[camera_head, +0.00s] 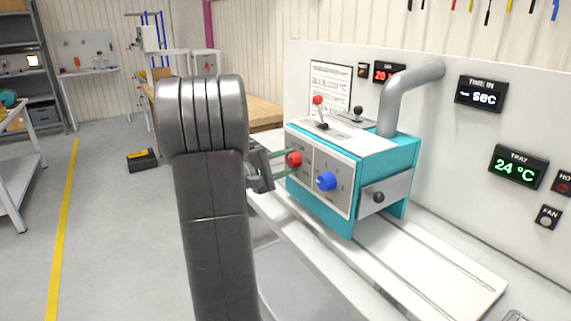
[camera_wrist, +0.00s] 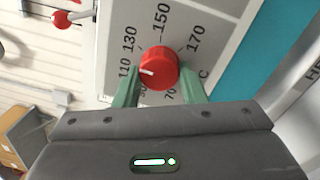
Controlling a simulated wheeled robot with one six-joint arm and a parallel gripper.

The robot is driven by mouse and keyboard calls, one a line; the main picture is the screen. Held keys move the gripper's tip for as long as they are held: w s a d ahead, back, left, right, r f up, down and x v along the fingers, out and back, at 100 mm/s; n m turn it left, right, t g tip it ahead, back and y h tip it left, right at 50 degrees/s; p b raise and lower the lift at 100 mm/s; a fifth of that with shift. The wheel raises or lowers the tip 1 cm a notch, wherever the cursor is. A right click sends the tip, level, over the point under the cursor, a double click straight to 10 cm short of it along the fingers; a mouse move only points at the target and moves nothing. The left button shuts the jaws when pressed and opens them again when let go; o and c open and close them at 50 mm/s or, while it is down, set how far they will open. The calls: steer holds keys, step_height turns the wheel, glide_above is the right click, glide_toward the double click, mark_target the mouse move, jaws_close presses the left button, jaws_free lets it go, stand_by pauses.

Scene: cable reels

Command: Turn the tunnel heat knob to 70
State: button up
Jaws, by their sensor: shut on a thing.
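The red heat knob (camera_head: 293,159) sits on the front panel of the teal tunnel machine (camera_head: 347,219). In the wrist view the red knob (camera_wrist: 158,66) stands in the middle of a printed dial (camera_wrist: 178,20). Its white mark points left, toward about 110. The 130, 150 and 170 marks are readable; the 70 is low, near the right finger, and another number beside it is partly hidden. My gripper (camera_head: 281,163) reaches the panel from the left. Its green fingers (camera_wrist: 160,83) are shut on the red knob, one on each side.
A blue knob (camera_head: 326,181) is just right of the red one. The tray display (camera_head: 517,167) reads 24 °C. A grey pipe (camera_head: 408,88) rises behind.

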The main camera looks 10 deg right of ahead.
steer(key=n+p, duration=0.2)
steer(key=n, duration=0.5)
steer(key=shift+s+t, duration=0.1)
steer(key=shift+t, duration=0.2)
steer(key=n+p, duration=0.4)
steer(key=n, duration=0.2)
steer(key=shift+s+n+y, duration=0.1)
steer(key=shift+n+y, duration=0.2)
steer(key=n+p, duration=0.3)
steer(key=shift+s+d+r+n+t, duration=0.1)
steer(key=shift+n+t, duration=0.2)
steer(key=shift+n, duration=0.1)
steer(key=n+p, duration=0.3)
steer(key=shift+n, duration=0.3)
steer(key=n+p, duration=0.3)
steer(key=shift+s+y, duration=0.1)
steer(key=shift+y, duration=0.2)
steer(key=shift+n+p, duration=1.15)
steer(key=shift+n, duration=0.15)
steer(key=o, duration=1)
